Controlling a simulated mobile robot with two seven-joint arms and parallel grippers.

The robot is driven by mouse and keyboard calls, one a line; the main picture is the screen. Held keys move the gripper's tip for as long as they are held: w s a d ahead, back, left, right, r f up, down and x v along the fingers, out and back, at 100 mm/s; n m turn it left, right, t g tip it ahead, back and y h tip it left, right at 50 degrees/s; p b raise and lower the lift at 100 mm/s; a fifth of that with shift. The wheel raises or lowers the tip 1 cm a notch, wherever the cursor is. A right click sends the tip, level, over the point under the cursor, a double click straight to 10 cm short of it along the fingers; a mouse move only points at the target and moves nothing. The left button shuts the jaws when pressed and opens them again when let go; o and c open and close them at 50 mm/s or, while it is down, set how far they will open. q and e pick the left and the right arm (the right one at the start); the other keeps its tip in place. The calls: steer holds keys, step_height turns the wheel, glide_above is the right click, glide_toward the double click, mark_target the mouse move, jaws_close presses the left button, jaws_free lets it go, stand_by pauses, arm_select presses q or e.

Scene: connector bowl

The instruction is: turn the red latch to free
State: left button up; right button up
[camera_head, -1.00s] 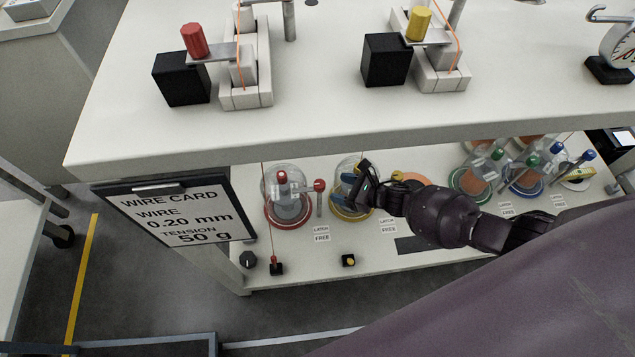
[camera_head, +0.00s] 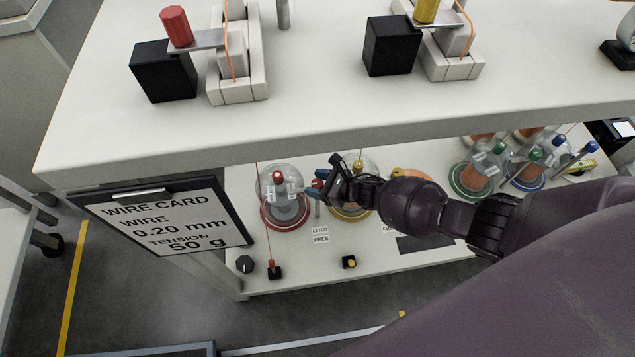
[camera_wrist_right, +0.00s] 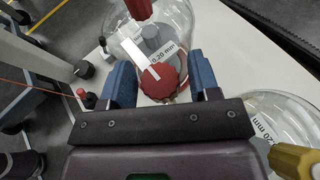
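The red latch is a round ribbed red knob with a white pointer (camera_wrist_right: 163,82), on a post beside the clear dome on the red ring (camera_head: 285,219). In the head view the red latch (camera_head: 318,184) is partly covered by my right gripper (camera_head: 322,188). In the right wrist view the blue fingers of my right gripper (camera_wrist_right: 162,76) stand apart, one on each side of the knob. I cannot tell whether they touch it. The label reading LATCH and FREE (camera_head: 320,235) lies in front of the post. My left gripper is not in view.
A yellow-ringed dome (camera_head: 352,212) stands close to the right, its yellow knob (camera_wrist_right: 295,162) near my wrist. The upper shelf (camera_head: 300,125) overhangs behind. A small red-topped lever (camera_head: 274,270) and black knob (camera_head: 245,264) are near the front edge.

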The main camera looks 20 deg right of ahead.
jaws_close()
